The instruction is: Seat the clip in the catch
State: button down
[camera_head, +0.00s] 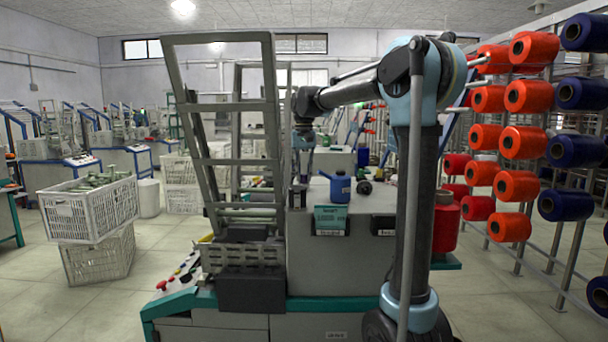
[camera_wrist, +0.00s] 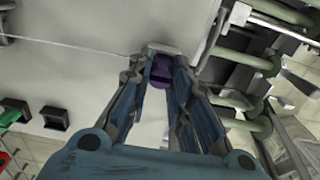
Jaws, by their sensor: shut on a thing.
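My gripper (camera_wrist: 161,75) points down at the machine's pale top in the wrist view. Its fingers are shut on a small purple piece, which I take as the clip (camera_wrist: 161,68). A grey-white edge (camera_wrist: 166,48) shows just beyond the fingertips; whether the clip touches it is unclear. A thin pale thread (camera_wrist: 80,40) runs from the left toward the fingertips. In the head view, my gripper (camera_head: 303,165) is over the machine, beside the tall grey frame, and the clip is too small to make out. I cannot identify the catch for certain.
The grey frame (camera_head: 270,110) stands left of my gripper. A blue oil can (camera_head: 340,187) stands to its right on the machine top. Green-grey bars (camera_wrist: 220,30) lie close on the right in the wrist view. A square black part (camera_wrist: 55,118) is at left.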

jog(key=c, duration=1.4)
grip_release()
jog(key=shift+r, duration=0.1)
